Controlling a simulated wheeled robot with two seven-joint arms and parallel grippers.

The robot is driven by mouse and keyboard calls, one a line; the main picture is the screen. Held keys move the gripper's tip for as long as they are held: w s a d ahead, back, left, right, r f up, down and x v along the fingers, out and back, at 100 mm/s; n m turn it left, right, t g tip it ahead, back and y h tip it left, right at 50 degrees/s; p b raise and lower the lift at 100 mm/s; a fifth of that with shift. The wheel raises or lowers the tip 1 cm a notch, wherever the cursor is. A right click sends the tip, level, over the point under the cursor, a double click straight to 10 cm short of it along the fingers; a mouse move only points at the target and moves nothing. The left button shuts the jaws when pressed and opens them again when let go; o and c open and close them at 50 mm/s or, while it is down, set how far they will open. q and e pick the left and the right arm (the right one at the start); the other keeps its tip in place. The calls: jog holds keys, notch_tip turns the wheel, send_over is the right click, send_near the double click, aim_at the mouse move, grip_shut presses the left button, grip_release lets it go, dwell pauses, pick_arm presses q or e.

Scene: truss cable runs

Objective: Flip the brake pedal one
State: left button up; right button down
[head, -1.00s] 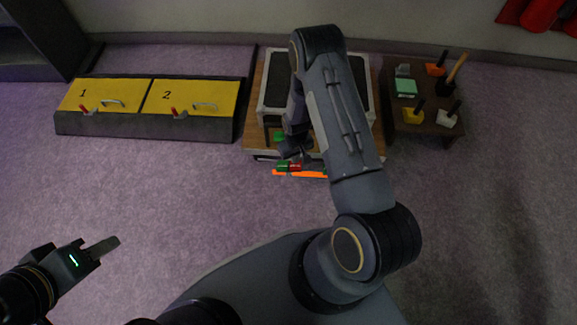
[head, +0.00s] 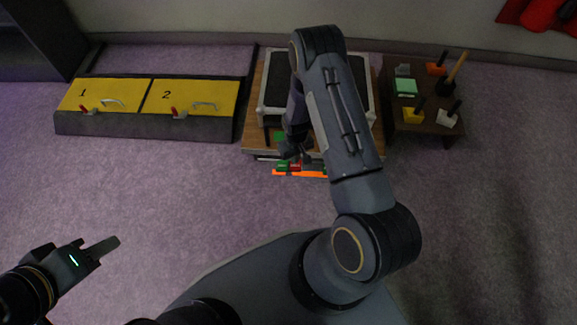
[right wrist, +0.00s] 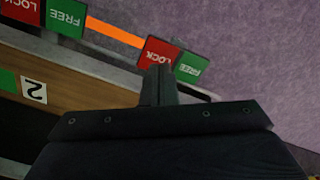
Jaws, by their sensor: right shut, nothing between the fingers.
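Two brake pedals, each with a red LOCK half and a green FREE half, show upside down in the right wrist view: one (right wrist: 175,60) near the middle, one (right wrist: 45,15) at the upper left, cut by the edge. An orange strip (right wrist: 114,31) runs between them. My right gripper (right wrist: 158,72) is shut and empty, its tips over the lower edge of the middle pedal's red half; contact cannot be told. In the head view this gripper (head: 297,156) is at the case's front edge, partly covering the pedals (head: 284,168). My left gripper (head: 104,247) hangs over bare floor, jaws unclear.
A numbered label "2" (right wrist: 33,90) sits on the wooden edge. The black-topped case (head: 272,95) stands behind the pedals, partly hidden by my arm. Yellow panels (head: 104,94) are at the left; a dark table (head: 432,122) with several blocks is at the right.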

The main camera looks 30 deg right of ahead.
aim_at(295, 165)
jog(key=shift+f+b, duration=1.35)
jog(key=shift+f, duration=0.3)
dwell(0.4)
jog(key=shift+r, duration=0.15)
jog(key=shift+r+p, duration=2.35)
jog(key=shift+r, duration=1.1)
